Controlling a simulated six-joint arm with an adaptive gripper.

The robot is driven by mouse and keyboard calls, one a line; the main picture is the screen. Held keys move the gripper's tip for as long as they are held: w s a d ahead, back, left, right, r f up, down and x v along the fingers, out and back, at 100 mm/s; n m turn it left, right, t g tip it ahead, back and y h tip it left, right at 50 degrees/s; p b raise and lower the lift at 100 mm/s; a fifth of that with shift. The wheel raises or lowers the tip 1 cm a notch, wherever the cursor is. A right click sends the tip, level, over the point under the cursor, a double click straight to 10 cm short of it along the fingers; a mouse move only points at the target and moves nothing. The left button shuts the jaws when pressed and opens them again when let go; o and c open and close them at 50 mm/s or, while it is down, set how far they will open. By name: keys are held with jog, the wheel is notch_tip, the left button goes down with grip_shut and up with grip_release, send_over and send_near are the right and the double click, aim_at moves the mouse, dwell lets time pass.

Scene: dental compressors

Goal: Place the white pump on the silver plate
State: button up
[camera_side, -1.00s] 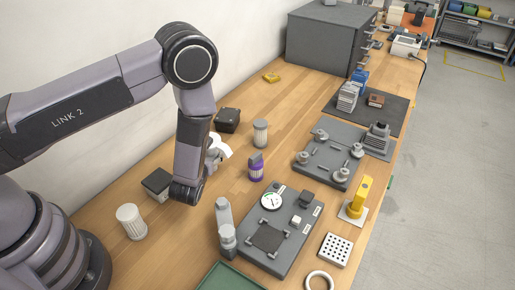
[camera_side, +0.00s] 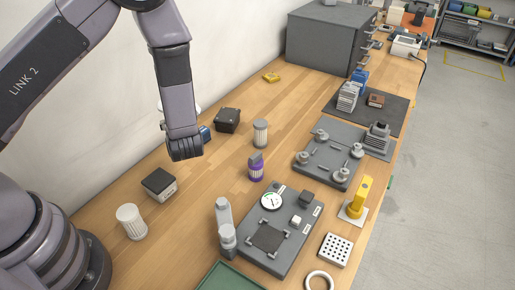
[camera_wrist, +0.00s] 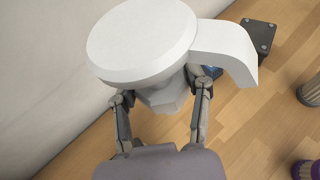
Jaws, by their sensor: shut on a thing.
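The white pump (camera_wrist: 140,45), with a broad round top and a curved spout, fills the upper middle of the wrist view. My gripper (camera_wrist: 162,97) is shut on its narrower body, one finger on each side. In the side view my arm hides most of the pump; a little white (camera_side: 197,107) shows beside the wrist, above the back of the table. I cannot tell for sure which plate is the silver one. A grey plate with several round posts (camera_side: 318,176) lies right of centre, and a smaller grey plate (camera_side: 380,155) under a finned motor adjoins it.
A black box (camera_side: 228,120), a blue item (camera_side: 205,133), a grey-white canister (camera_side: 260,133), a purple bottle (camera_side: 256,168) and a dark-topped box (camera_side: 159,184) stand around my arm. A grey fixture with a dial (camera_side: 285,250) and a yellow tool (camera_side: 356,198) stand at the front.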

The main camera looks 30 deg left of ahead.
jog(key=s+n+g, duration=1.3)
jog(key=s+g, duration=0.1)
jog(key=s, duration=0.1)
jog(key=shift+y, duration=0.3)
jog(key=s+d+n+g+h, duration=0.2)
jog(key=d, duration=0.1)
jog(key=s+d+n+g+h, duration=0.1)
jog(key=s+n+g, duration=0.1)
jog(key=shift+d+f, duration=0.15)
jog(key=shift+f, duration=0.15)
jog(key=d+n+g+h, duration=0.2)
jog(key=d+n+h, duration=1.2)
jog(key=d, duration=0.7)
jog(key=w+d+r+n+t+h, duration=0.4)
jog(key=w+d+n+t+h, duration=0.3)
jog(key=w+d, duration=0.3)
send_over(343, 245)
jog(key=shift+n, duration=0.3)
notch_tip(343, 245, down, 10)
jog(key=shift+r, duration=0.1)
jog(key=shift+f, duration=1.6)
jog(key=shift+f, duration=0.15)
